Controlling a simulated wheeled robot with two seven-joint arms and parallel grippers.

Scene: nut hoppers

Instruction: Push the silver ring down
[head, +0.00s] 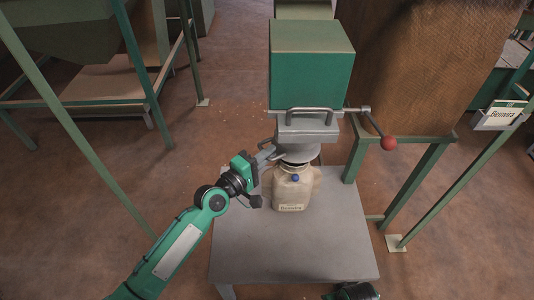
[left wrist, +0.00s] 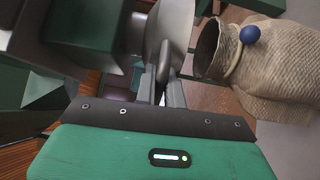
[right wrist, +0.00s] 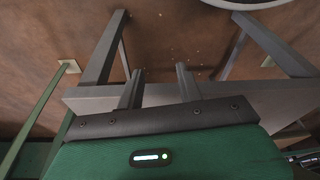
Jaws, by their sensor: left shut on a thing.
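The silver ring (head: 299,154) sits around the spout under the green hopper, above the mouth of a sack. It also shows in the left wrist view (left wrist: 178,25) as a flared silver collar with a grey loop handle (left wrist: 163,58). My left gripper (head: 270,153) is at the ring's left side, shut on the loop handle. The beige sack (head: 291,188) stands upright on the table with a blue ball near its neck. In the left wrist view the sack's open mouth is apart from the ring. My right gripper (right wrist: 160,86) is open and empty, low by the table's front edge.
The green hopper (head: 311,65) stands above the grey table (head: 325,235). A lever with a red knob (head: 388,143) sticks out to its right. A wooden panel and green frame legs stand to the right. The table's front is clear.

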